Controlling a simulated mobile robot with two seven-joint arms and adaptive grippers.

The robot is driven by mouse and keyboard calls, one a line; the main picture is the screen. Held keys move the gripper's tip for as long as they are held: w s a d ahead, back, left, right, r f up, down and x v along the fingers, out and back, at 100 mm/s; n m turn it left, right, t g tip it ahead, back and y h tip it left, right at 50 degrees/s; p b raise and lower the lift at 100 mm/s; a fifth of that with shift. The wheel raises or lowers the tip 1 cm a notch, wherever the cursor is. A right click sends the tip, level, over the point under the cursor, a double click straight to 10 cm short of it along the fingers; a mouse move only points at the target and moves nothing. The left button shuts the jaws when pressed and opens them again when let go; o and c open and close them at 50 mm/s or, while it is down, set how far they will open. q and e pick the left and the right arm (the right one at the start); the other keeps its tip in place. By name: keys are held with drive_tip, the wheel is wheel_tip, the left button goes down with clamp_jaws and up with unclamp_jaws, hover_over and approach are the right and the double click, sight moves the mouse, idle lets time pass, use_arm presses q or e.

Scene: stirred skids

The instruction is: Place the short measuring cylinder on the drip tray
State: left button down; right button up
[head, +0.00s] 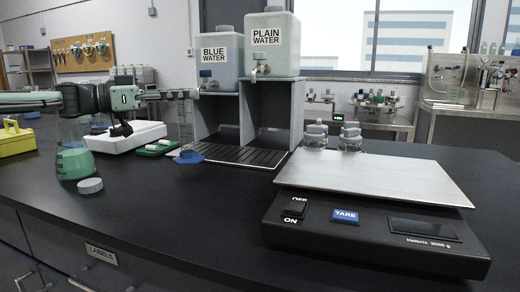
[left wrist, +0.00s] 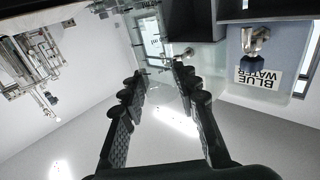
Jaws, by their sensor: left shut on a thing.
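The short measuring cylinder (head: 185,130) is clear with a blue base and stands upright in the head view. My left gripper (head: 188,94) is shut on its upper part. In the left wrist view the clear cylinder (left wrist: 160,72) lies between the two black fingers of the left gripper (left wrist: 160,82). The drip tray (head: 238,155) is a dark slatted panel below the water tanks. The blue base overlaps the tray's left end in the picture; I cannot tell whether it touches. My right gripper is not in view.
The blue water tank (head: 222,60) and plain water tank (head: 272,45) stand on a grey stand behind the tray. A flask of green liquid (head: 75,160), a grey disc (head: 90,186) and a white tray (head: 105,143) are left. A balance (head: 375,195) is right.

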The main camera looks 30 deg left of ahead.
use_arm(q)
drive_tip(key=f+x, duration=0.1)
drive_tip(key=x, duration=1.7)
drive_tip(key=shift+p, duration=0.4)
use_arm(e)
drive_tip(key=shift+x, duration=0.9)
use_arm(q)
drive_tip(key=shift+a, duration=0.1)
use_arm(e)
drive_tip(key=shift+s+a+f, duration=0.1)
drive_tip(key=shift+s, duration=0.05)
use_arm(q)
drive_tip(key=shift+f, duration=0.1)
drive_tip(key=c, duration=1.1)
unclamp_jaws()
drive_tip(key=shift+c, duration=0.2)
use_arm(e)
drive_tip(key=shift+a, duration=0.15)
